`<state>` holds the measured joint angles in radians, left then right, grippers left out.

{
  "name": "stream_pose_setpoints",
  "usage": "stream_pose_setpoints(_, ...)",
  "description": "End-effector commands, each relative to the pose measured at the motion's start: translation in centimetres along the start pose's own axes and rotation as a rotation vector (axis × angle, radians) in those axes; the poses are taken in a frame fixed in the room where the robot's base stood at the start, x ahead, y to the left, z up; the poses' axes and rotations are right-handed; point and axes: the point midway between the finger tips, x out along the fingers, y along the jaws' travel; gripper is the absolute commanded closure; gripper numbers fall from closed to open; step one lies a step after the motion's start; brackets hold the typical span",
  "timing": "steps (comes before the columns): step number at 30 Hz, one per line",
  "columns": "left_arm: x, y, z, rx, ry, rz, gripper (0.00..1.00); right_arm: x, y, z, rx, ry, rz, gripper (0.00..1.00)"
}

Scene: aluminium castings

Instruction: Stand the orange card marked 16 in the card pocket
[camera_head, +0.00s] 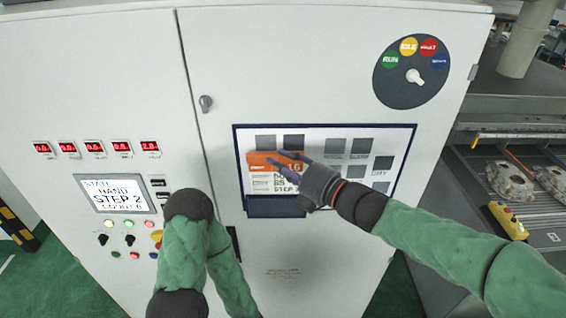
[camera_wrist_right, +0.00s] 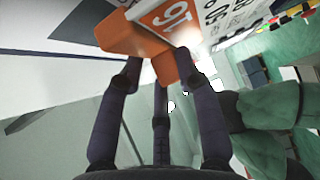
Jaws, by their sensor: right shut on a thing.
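The orange card marked 16 (camera_head: 262,161) has an orange top band and a white lower part with black print. My right gripper (camera_head: 296,170) is shut on its right side and holds it upright in front of the white panel. In the right wrist view, the fingers (camera_wrist_right: 158,70) grip the orange card (camera_wrist_right: 124,36), and the number shows at the top. The dark card pocket (camera_head: 277,207) is at the panel's lower left, just below the card. I cannot tell whether the card's lower edge touches the pocket. My left arm shows, but its gripper does not.
The dark-framed panel (camera_head: 340,133) carries several grey squares. A round dial (camera_head: 411,72) is above right. A small screen (camera_head: 118,193) with buttons and knobs is at left. Castings (camera_head: 508,180) lie on the right, beside a yellow pendant (camera_head: 508,220).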

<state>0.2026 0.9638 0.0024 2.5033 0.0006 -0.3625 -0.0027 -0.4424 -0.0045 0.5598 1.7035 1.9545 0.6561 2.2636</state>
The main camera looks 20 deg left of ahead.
Motion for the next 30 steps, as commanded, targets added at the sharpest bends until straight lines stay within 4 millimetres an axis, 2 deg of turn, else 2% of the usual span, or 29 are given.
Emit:
stream_pose_setpoints(11, 0.0, 0.0, 0.0, 0.000, 0.000, 0.000, 0.60, 0.0, 0.0, 0.0, 0.000, 0.000, 0.001, 1.00)
stream_pose_setpoints(30, 0.8, -0.3, 0.0, 0.000, 0.000, 0.000, 0.60, 0.0, -1.3, 0.0, 0.000, 0.000, 0.001, 1.00)
